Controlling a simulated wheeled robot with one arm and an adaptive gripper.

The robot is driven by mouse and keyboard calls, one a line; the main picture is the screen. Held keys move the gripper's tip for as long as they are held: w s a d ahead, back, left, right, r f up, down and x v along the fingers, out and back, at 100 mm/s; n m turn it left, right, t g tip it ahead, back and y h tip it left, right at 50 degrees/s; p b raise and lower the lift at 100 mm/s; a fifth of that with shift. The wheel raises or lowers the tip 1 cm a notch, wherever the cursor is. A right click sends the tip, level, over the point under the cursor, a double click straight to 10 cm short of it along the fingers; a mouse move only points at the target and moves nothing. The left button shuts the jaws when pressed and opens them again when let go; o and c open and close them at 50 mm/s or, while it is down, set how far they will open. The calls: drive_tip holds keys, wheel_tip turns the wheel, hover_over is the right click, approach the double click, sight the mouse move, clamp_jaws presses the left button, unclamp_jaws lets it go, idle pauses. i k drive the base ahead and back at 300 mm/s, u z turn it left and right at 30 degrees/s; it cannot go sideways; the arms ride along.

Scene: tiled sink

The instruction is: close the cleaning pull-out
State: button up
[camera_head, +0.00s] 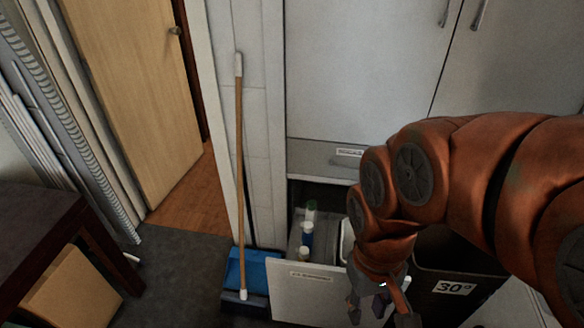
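The cleaning pull-out (310,291) is a low white drawer with a small label on its front. My gripper (368,308) hangs at the right end of the drawer front, pointing down. Its fingers look spread apart, with nothing seen between them. Whether it touches the front I cannot tell. My arm hides the right part of the drawer.
A broom (240,170) leans on the wall left of the drawer, by a blue dustpan-like item (258,272). A dark bin (455,268) marked 30° stands at the right. A dark table (45,235) and a cardboard box (72,291) are at the left.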

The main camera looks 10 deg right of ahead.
sight(313, 294)
drive_tip(key=z, duration=1.65)
drive_tip(key=k, duration=1)
drive_tip(key=u, duration=1.05)
